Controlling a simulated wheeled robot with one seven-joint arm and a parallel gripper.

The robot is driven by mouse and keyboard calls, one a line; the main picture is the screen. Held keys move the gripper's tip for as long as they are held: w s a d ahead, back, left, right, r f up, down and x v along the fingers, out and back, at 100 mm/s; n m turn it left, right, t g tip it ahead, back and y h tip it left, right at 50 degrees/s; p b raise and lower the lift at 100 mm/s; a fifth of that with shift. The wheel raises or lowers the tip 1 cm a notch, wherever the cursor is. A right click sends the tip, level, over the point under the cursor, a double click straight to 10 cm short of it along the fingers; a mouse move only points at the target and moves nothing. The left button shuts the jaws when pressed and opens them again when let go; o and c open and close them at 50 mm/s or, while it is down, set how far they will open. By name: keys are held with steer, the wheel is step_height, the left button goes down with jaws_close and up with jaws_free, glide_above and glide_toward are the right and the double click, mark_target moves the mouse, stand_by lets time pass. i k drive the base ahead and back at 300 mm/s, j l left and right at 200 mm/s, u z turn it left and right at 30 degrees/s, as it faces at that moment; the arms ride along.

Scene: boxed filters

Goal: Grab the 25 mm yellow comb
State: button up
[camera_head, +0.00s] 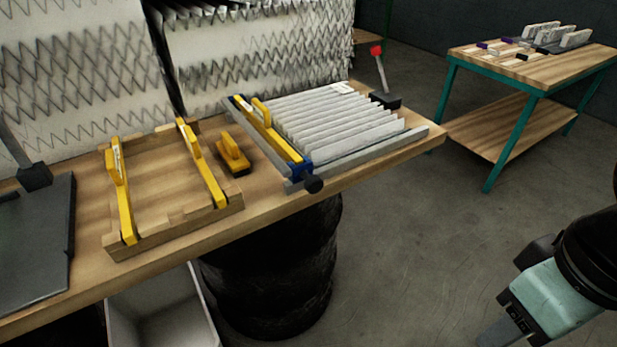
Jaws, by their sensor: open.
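Two long yellow combs with raised handles lie across a wooden rack (175,235) on the bench: a left comb (122,190) and a right comb (203,165). A third long yellow comb (262,128) lies along the left edge of a white pleated filter pack (330,120). A short yellow tool with a handle (233,153) lies on the bench between rack and pack. I cannot read any size marks, so I cannot tell which comb is 25 mm. My gripper (503,330) is at the lower right, away from the bench and partly cut off by the frame; it holds nothing that I see.
The wooden bench (385,160) carries a dark plate (35,245) at left. A black drum (270,270) and white bin (165,310) stand beneath it. A teal-legged table (530,70) stands back right. Floor between is clear.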

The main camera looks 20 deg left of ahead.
mark_target(260, 114)
steer(key=j+u, duration=0.3)
steer(key=j, duration=0.75)
steer(key=i+j+u, duration=0.1)
steer(key=j+u, duration=0.2)
steer(key=j, duration=0.8)
